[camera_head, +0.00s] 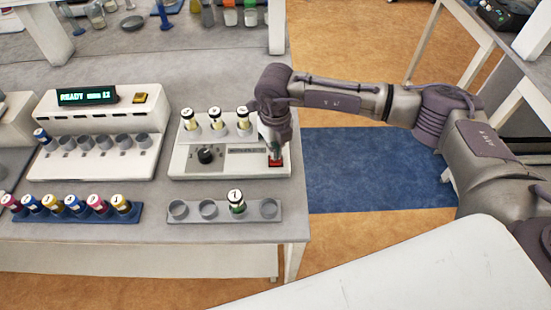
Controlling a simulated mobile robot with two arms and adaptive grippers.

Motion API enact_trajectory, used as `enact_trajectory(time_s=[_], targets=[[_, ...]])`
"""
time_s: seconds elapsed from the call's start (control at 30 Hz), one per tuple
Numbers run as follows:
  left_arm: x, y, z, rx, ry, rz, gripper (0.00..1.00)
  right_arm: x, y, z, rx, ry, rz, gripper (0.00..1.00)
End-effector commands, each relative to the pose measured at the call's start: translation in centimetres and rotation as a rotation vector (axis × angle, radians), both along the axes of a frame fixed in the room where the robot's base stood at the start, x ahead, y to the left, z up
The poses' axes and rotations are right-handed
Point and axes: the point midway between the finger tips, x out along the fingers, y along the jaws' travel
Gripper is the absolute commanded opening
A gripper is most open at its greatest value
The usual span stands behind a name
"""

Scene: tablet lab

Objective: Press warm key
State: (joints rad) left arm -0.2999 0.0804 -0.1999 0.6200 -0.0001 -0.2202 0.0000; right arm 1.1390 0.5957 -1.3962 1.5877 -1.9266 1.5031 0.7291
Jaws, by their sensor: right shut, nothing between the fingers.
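A white device (188,168) stands near the right end of the lab bench, with a black dial (205,155) and a red key (277,164) at its front right. I cannot read a label on the key, so I cannot tell if it is the warm key. My right gripper (275,153) points down at the red key, shut and empty. Its tips are at the key and partly cover it; whether they touch or press it is unclear. My left gripper is out of view.
Vials (215,122) stand in the device's top close to my right gripper. A grey rack (220,211) in front holds one vial (236,201). A dispenser with a green "READY" display (87,96) and a blue rack of vials (62,215) are left. Floor is right.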

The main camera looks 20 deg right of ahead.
Motion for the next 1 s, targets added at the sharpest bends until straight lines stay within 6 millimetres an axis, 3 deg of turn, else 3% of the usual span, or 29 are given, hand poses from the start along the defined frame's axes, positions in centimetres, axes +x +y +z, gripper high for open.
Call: enact_trajectory(time_s=[1.0], targets=[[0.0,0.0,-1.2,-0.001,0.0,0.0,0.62,0.0,0.0,-1.3,0.0,0.0,0.0,0.0]])
